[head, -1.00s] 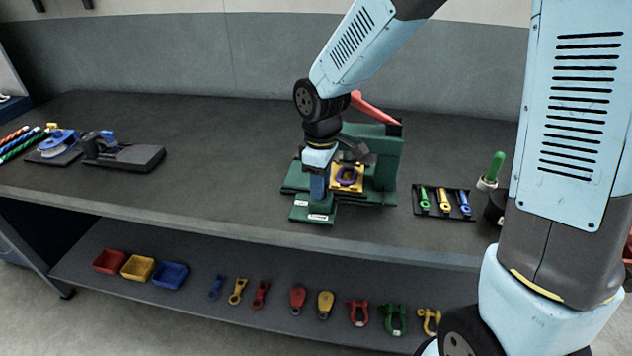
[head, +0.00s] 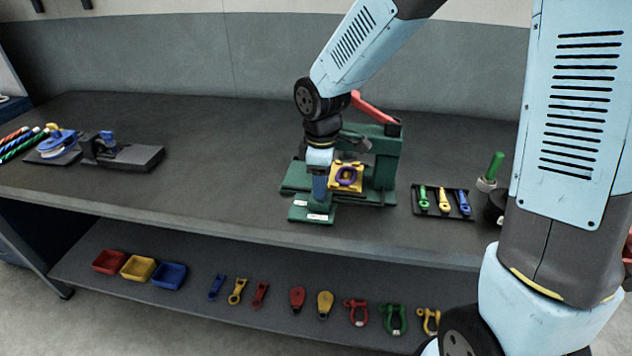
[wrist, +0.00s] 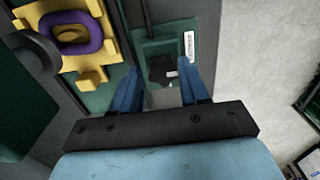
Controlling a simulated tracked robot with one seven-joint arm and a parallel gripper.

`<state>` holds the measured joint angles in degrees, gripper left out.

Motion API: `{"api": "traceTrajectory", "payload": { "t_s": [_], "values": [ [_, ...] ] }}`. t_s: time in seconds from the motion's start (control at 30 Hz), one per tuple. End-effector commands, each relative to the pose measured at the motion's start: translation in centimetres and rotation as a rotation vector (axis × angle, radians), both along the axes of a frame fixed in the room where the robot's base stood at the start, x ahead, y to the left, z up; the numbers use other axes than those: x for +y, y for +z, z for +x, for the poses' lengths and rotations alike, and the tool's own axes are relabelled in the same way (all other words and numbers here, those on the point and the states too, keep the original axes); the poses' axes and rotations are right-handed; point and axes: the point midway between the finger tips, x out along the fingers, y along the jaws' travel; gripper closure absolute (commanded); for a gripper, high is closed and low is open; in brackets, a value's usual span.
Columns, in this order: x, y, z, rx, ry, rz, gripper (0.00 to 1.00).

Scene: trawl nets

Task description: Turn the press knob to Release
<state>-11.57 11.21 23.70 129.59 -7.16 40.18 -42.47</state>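The green press (head: 386,160) stands on the workbench, with a red lever (head: 374,107) on top. A yellow fixture holding a purple ring (head: 346,175) sits on it and also shows in the wrist view (wrist: 75,32). At its front is a green plate (head: 298,214) with white labels, too small to read. In the wrist view, the dark knob (wrist: 160,72) lies on this plate, with a small white mark. My gripper (wrist: 160,68) points down over it, blue fingers apart on either side of the knob. I cannot tell whether they touch it. The fingers hide the knob in the head view.
A dark tray (head: 442,201) with green, yellow and blue pieces lies right of the press, near a green-handled tool (head: 494,168). A dark fixture (head: 122,155) stands at the left. The bench between is clear. Bins and shackles lie on the lower shelf (head: 200,300).

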Motion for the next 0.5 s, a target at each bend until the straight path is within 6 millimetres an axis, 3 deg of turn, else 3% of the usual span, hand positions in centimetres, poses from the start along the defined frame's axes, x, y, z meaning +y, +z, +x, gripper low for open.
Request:
{"api": "traceTrajectory", "payload": {
  "t_s": [0.2, 0.5],
  "values": [
    [0.04, -0.02, -0.06, 0.001, 0.000, 0.000, 0.38],
    [0.11, 0.17, -0.14, 0.002, 0.000, 0.000, 0.37]
  ]
}}
